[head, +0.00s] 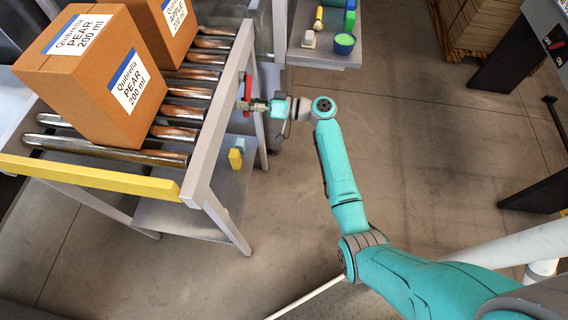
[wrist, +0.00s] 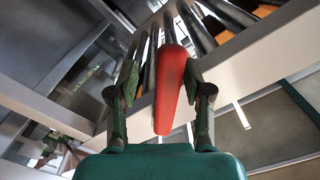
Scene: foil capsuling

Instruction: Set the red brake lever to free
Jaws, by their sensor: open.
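The red brake lever (head: 247,91) is on the side frame of the roller conveyor in the head view. In the wrist view the red lever (wrist: 170,88) stands nearly upright, leaning slightly, between my gripper's two fingers. My gripper (head: 252,104) is at the lever, reaching in from the right. In the wrist view my gripper (wrist: 164,90) is open, with one finger on each side of the lever. The right finger is close to the lever; I cannot tell whether it touches. The lever's pivot is hidden.
Two cardboard boxes, the near one (head: 90,75) labelled PEAR, stand on the conveyor rollers (head: 110,142). The conveyor has a yellow end bar (head: 90,178) and a lower shelf with a yellow item (head: 236,158). A small cart (head: 325,57) stands behind. The floor (head: 420,150) at right is clear.

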